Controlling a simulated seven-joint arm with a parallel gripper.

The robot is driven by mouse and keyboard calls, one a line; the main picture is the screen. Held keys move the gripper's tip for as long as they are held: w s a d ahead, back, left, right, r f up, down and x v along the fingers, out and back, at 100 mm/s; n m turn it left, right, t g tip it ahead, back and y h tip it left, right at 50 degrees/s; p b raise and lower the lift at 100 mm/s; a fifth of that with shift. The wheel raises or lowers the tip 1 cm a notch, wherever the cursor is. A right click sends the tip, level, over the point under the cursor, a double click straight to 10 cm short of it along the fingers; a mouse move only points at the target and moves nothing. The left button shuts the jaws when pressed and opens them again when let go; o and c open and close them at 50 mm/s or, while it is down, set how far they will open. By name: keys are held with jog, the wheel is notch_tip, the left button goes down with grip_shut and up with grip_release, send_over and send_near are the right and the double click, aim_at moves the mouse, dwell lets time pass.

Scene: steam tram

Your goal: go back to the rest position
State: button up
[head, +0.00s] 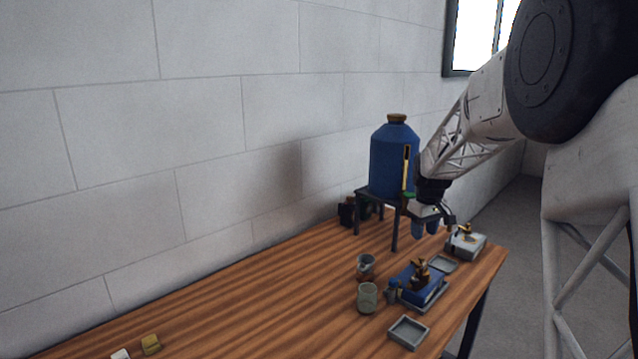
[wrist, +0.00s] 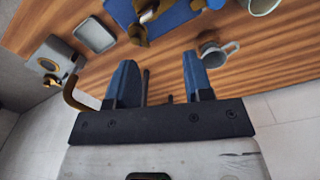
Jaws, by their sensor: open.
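My gripper (head: 426,228) hangs above the right part of the wooden table, in front of the blue tank's stand. Its two blue fingers point down and are apart, with nothing between them. In the wrist view my gripper (wrist: 160,72) is also open and empty, with the wooden tabletop beyond the fingertips. The arm reaches in from the upper right. No rest position is marked in either view.
A blue tank (head: 394,155) on a dark stand is close beside my gripper. Below are a grey box (head: 466,245) with brass fitting, a blue box (head: 424,287), shallow trays (head: 408,332), a small jug (head: 365,266) and a cup (head: 367,298). The table's left-middle is clear.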

jog(key=s+a+r+m, duration=0.1)
jog(key=s+a+r, duration=0.15)
jog(key=s, duration=0.45)
jog(key=s+a+r, duration=0.2)
jog(key=s+r, duration=0.2)
jog(key=s, duration=0.2)
jog(key=s+a+f+m+t, duration=0.1)
jog(key=s+a+m, duration=0.1)
jog(key=s, duration=1.6)
jog(key=s+a+f+m+t, duration=0.1)
jog(key=s+a, duration=0.4)
jog(key=s, duration=1.3)
jog(key=shift+s+m, duration=0.2)
jog(key=shift+m, duration=0.4)
